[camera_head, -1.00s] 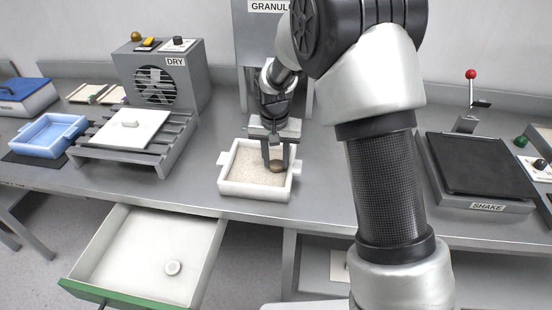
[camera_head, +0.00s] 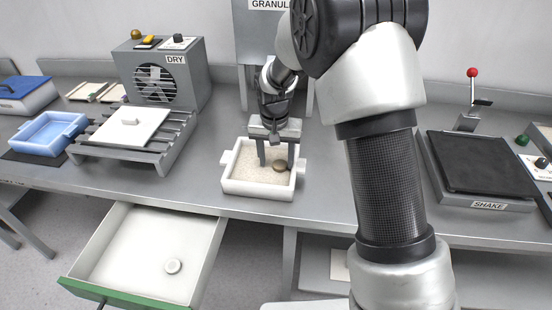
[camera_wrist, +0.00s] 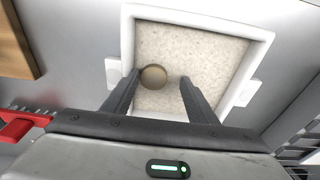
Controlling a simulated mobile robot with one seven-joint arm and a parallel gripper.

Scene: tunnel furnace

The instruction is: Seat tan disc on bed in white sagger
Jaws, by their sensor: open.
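The white sagger (camera_head: 256,190) stands on the bench below my arm, with a pale granular bed (camera_head: 244,172) inside. The tan disc (camera_head: 281,167) rests on the bed near the sagger's right wall in the head view. In the wrist view the disc (camera_wrist: 154,76) lies beside the left fingertip, and the bed (camera_wrist: 190,55) shows wide and bare around it. My gripper (camera_head: 277,163) is open, with its fingers reaching down over the sagger. The fingers also show apart in the wrist view (camera_wrist: 160,80). I cannot tell whether the left finger touches the disc.
A rack with a white lidded plate (camera_head: 131,125) and a blue tray (camera_head: 48,134) stand left. The black SHAKE plate (camera_head: 482,163) is at right. Bare bench lies beside the sagger.

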